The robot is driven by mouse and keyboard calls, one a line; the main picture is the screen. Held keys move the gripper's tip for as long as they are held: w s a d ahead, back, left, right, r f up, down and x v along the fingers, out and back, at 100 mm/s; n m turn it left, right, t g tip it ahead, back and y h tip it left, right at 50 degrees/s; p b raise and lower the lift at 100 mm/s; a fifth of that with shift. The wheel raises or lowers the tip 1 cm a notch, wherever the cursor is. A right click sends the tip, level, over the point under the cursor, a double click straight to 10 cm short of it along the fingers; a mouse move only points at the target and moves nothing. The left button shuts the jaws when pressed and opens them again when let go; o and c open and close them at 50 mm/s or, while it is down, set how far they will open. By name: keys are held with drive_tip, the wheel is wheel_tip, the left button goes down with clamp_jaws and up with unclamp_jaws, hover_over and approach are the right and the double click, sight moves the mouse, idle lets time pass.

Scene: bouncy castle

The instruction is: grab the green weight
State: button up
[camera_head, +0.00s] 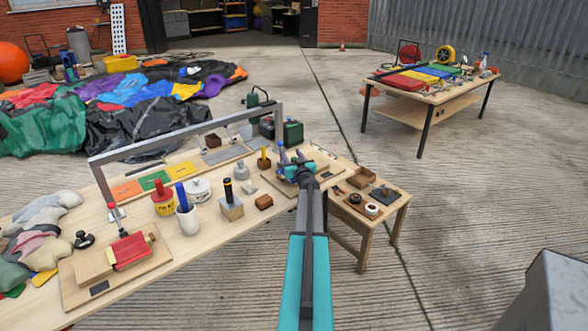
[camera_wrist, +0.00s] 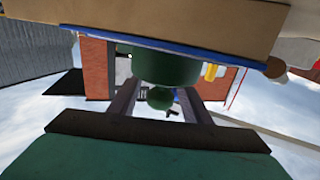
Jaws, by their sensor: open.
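The green weight (camera_wrist: 166,68) shows in the wrist view, which looks upside down. It is a dark green body with a round green knob (camera_wrist: 160,98). My gripper (camera_wrist: 158,92) is open, with one dark finger on each side of the knob. I cannot tell whether either finger touches it. In the head view my gripper (camera_head: 297,168) is at the right end of the long workbench (camera_head: 235,215), low over the top. The arm and gripper hide most of what is there, so the weight cannot be made out clearly in that view.
A grey metal frame (camera_head: 190,133) stands along the bench's back. A dark green can (camera_head: 293,132) stands behind my gripper. A small wooden side table (camera_head: 400,199) with small parts is to the right.

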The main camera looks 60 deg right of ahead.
idle(0.4)
clamp_jaws()
drive_tip(key=shift+r, duration=0.1)
drive_tip(key=shift+r, duration=0.1)
drive_tip(key=shift+r, duration=1.45)
drive_tip(key=shift+s+a+r, duration=0.15)
drive_tip(key=shift+a+r, duration=0.05)
drive_tip(key=shift+r, duration=0.05)
drive_tip(key=r+v, duration=0.1)
drive_tip(key=v, duration=1.4)
drive_tip(key=shift+a+r+b, duration=0.15)
drive_tip(key=shift+a+b, duration=0.2)
drive_tip(key=shift+a, duration=0.15)
